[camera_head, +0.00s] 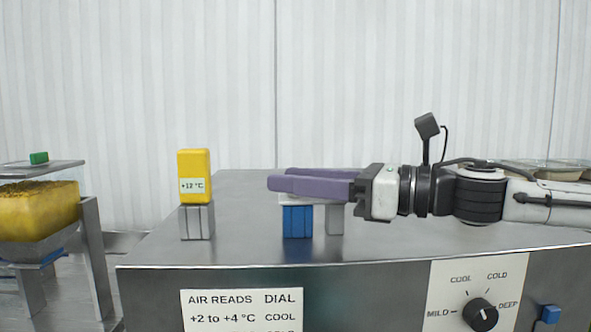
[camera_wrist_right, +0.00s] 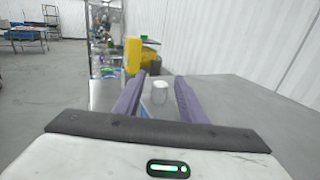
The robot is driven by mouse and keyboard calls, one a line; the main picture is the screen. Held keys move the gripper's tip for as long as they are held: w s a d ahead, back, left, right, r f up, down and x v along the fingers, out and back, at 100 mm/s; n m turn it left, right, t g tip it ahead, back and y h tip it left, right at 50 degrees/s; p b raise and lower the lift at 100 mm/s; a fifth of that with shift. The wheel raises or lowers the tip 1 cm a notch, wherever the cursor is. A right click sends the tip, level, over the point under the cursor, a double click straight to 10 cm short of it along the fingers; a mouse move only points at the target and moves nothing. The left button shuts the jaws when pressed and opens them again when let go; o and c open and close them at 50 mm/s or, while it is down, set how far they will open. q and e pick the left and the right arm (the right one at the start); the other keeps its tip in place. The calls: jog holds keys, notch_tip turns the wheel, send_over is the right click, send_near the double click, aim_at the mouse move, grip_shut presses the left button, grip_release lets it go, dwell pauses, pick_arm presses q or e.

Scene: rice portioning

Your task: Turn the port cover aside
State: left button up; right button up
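My right gripper (camera_head: 280,178) comes in from the right with its purple fingers pointing left, low over the steel cabinet top. In the right wrist view (camera_wrist_right: 160,82) the fingers stand apart, with a whitish round piece (camera_wrist_right: 160,93) seen between and beyond them. Under the fingers in the head view are a blue block (camera_head: 297,222), a pale plate edge (camera_head: 300,200) above it and a grey post (camera_head: 335,220). The port cover is probably this plate or block, but I cannot tell which; the fingers hide part of it. My left gripper is out of view.
A yellow block (camera_head: 195,168) labelled +12 °C stands on a grey holder (camera_head: 197,222) to the left. A clear hopper of yellow grain (camera_head: 38,212) is at far left. The cabinet front has a dial (camera_head: 481,315) and a blue button (camera_head: 550,314). The steel top (camera_head: 240,205) is otherwise mostly clear.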

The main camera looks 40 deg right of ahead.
jog(key=shift+w+a, duration=0.1)
jog(key=shift+w, duration=0.1)
grip_shut()
dwell(0.3)
